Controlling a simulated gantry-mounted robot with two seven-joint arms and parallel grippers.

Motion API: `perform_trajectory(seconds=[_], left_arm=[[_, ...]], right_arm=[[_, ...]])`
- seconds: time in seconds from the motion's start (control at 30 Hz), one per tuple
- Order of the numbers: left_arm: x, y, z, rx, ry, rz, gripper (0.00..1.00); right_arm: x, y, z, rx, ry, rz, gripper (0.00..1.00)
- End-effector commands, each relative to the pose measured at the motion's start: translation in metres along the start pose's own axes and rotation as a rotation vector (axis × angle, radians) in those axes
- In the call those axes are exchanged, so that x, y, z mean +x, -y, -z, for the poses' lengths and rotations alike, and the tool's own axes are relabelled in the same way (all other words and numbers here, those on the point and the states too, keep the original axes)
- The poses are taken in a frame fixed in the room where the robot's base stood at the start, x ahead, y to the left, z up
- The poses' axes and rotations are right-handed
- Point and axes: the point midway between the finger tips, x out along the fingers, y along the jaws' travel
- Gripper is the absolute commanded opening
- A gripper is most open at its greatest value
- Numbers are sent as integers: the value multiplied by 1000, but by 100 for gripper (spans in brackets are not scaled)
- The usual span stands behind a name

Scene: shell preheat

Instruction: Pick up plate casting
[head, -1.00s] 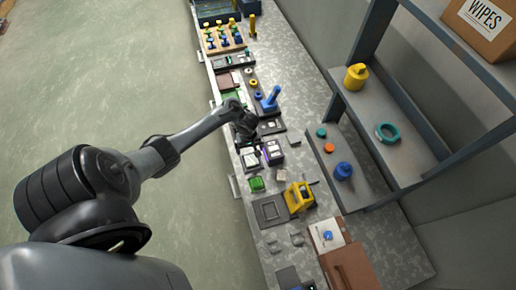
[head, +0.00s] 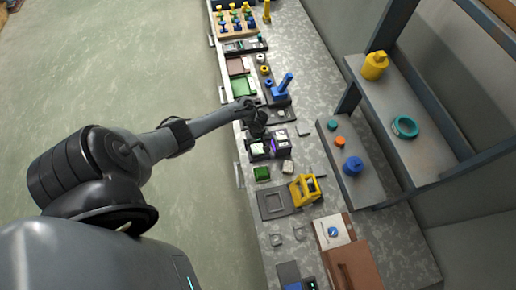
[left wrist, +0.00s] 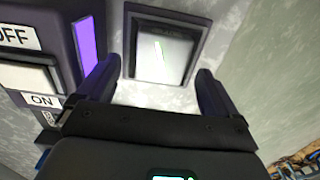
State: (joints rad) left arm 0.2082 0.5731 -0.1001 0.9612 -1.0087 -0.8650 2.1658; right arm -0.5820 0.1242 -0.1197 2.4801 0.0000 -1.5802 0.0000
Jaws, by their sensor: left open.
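My left gripper (head: 258,128) is over the bench, just behind two dark boxes. In the left wrist view its two fingers (left wrist: 156,75) are open and apart, with nothing held between them. Ahead of the fingertips is a dark square frame (left wrist: 128,40) around a pale grey panel (left wrist: 163,55) with a thin greenish streak. I cannot tell whether this panel is the plate casting. Small pale grey flat pieces lie on the bench, one beside the boxes (head: 287,166) and one farther back (head: 304,129). My right gripper is not in view.
A dark box with a purple strip (left wrist: 88,42) and ON and OFF labels stands close to the left finger. A green block (head: 262,173), a yellow fixture (head: 305,189) and a blue upright tool (head: 282,87) stand nearby. A shelf (head: 345,185) borders the bench on the right.

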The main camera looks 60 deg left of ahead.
Motion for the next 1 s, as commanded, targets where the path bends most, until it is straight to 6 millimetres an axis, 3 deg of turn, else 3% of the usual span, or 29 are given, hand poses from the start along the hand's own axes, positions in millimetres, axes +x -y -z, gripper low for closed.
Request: perform_trajectory(seconds=[0.1,0.4,0.83,1.0], left_arm=[[11,0,0,0,-1,1,94],[13,0,0,0,-1,0,94],[13,0,0,1,-1,0,28],[12,0,0,1,-1,0,25]], right_arm=[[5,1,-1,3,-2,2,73],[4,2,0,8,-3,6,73],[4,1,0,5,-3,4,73],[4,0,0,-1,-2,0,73]])
